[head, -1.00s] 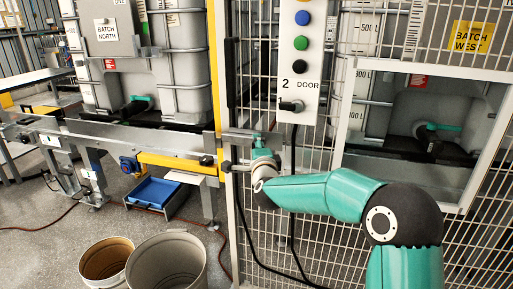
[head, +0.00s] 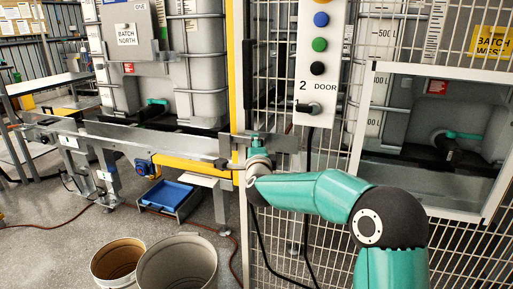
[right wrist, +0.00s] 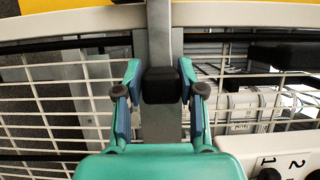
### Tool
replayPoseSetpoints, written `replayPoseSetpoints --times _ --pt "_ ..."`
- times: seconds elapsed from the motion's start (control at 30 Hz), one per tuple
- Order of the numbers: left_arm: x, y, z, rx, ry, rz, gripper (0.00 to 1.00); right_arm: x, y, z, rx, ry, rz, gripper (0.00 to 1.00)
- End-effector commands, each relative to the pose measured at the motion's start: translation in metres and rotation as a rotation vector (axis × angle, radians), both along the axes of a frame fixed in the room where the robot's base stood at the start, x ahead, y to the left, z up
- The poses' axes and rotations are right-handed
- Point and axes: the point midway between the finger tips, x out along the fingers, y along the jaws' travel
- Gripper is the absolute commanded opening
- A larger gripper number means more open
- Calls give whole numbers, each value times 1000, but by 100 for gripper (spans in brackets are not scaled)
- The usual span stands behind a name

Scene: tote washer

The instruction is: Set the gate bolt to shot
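The gate bolt is a flat grey bar (head: 289,141) lying across the mesh gate at the gate's left edge. In the right wrist view this bar (right wrist: 160,125) runs up the picture and crosses the pale gate frame towards the yellow post. A black block-like knob (right wrist: 161,86) stands on it. My right gripper (right wrist: 160,76) has one finger on each side of the knob, close against it, and looks shut on it. In the head view my right gripper (head: 257,145) is at the bolt and hides the knob. My left gripper is out of view.
A control panel (head: 318,60) with buttons and a black door switch hangs above right of the bolt. The yellow post (head: 236,70) stands left of the gate. A conveyor rail (head: 180,165) ends beside it.

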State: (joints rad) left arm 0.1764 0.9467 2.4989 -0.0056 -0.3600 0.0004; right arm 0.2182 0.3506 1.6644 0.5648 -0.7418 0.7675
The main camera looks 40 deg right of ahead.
Motion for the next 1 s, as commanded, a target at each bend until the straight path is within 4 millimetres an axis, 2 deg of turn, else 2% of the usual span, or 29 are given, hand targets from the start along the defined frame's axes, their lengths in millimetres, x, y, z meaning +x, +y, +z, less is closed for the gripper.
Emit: replayPoseSetpoints --times 0.03,0.1,0.57,0.77,1.0 --pt "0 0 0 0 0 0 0 1 1 -1 0 2 3 49" --pt "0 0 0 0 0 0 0 0 0 -1 0 1 1 61" --pt "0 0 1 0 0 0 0 -8 2 1 -1 -2 -6 61" --pt "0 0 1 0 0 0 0 -31 18 1 0 -2 -5 61" --pt "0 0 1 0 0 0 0 -71 47 1 0 -3 -3 61"
